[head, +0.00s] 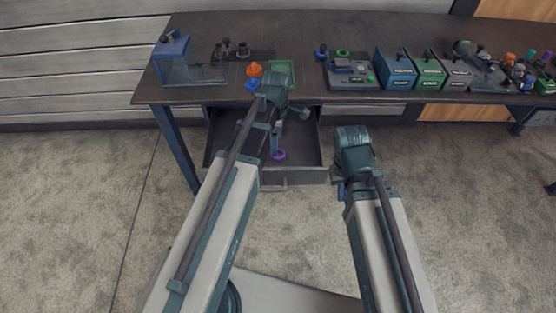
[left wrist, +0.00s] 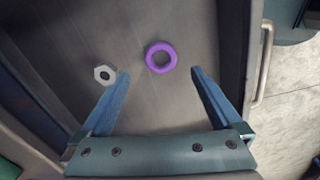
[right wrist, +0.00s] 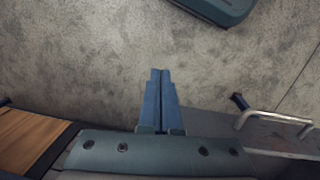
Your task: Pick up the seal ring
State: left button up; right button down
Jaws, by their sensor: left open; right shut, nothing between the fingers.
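The seal ring, a purple ring, lies flat on the floor of the open drawer; it shows in the head view (head: 280,155) and in the left wrist view (left wrist: 161,70). My left gripper (left wrist: 159,73) is open above the drawer, pointing down. In the left wrist view the ring sits between the fingers' lines, just beyond the tips, and is apart from both fingers. My right gripper (right wrist: 160,72) is shut and empty, over the bare floor to the right of the drawer; its fingers show only partly in the head view (head: 341,190).
A grey hex nut (left wrist: 110,75) lies in the drawer close to the left fingertip. The drawer's front wall (head: 300,177) has a handle (left wrist: 263,60). The workbench (head: 300,95) above holds bins, fixtures and small parts. The floor (head: 480,200) at right is clear.

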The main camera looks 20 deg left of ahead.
pick_arm(q)
jog(key=shift+d+f+b, duration=0.2)
jog(key=shift+f+b, duration=2.4)
jog(key=shift+f, duration=0.2)
jog(key=shift+r, duration=0.1)
jog(key=c, duration=1.4)
